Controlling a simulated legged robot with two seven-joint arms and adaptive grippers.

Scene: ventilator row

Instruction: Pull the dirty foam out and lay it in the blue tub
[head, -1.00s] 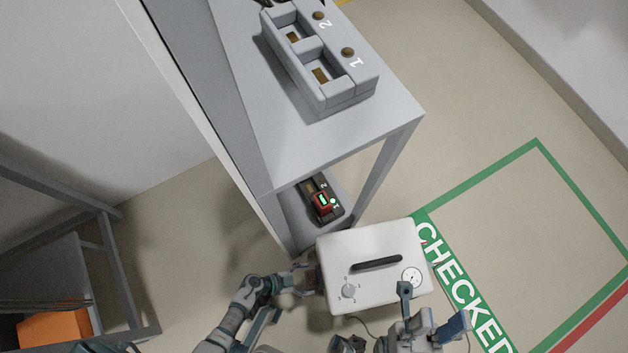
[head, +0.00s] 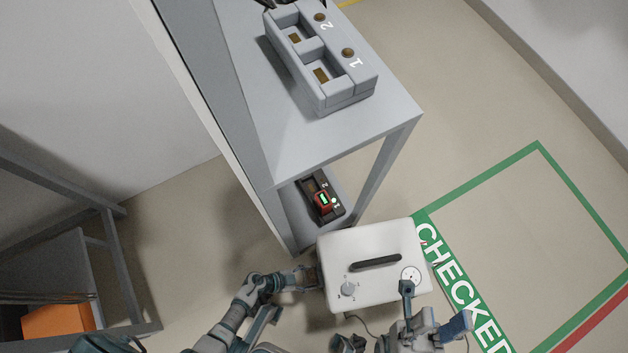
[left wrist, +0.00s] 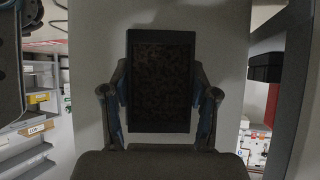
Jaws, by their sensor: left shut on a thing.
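The white ventilator (head: 368,287) stands on the floor at the lower middle of the head view, with a black handle, a knob and a round gauge. The dirty foam (left wrist: 161,82) is a dark speckled rectangle upright in the ventilator's side, filling the middle of the left wrist view. My left gripper (head: 309,279) is at the ventilator's left side, shut on the foam, with a finger on each side of it (left wrist: 161,110). My right gripper (head: 406,288) is by the gauge at the ventilator's front right; its jaw opening is unclear. No blue tub is visible.
A grey shelf unit (head: 345,140) stands behind the ventilator, with a numbered two-slot dock (head: 322,62) on top and a small charger (head: 323,199) below. Clear floor marked CHECKED (head: 462,285) lies to the right. A grey rack with an orange box (head: 58,321) is at left.

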